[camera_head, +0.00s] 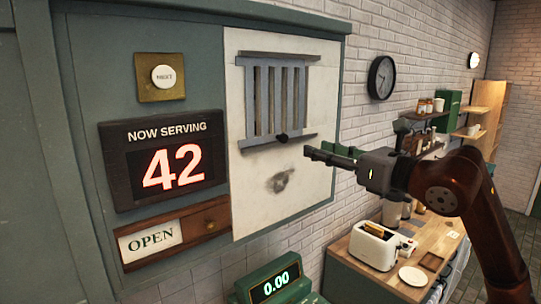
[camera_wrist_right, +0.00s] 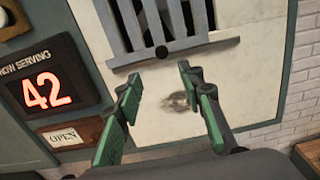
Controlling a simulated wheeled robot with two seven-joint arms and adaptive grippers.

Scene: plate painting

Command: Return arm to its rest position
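My right arm (camera_head: 455,190) comes in from the right in the head view, brown with a dark grey wrist. Its gripper (camera_head: 318,153) points left toward the pale panel with the barred window, in front of its right part. In the right wrist view the gripper (camera_wrist_right: 160,75) has its two green-padded fingers spread apart with nothing between them. The panel and a dark smudge on it show between and beyond the fingers. I cannot tell the exact gap to the panel. My left gripper is in neither view.
The barred window (camera_head: 278,98) has a small dark knob at its lower rail. Left of it are a NEXT button (camera_head: 163,77), a "42" display (camera_head: 165,162) and an OPEN sign (camera_head: 150,240). A register (camera_head: 275,283) stands below; a toaster (camera_head: 374,245) and plate (camera_head: 413,276) sit on the right counter.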

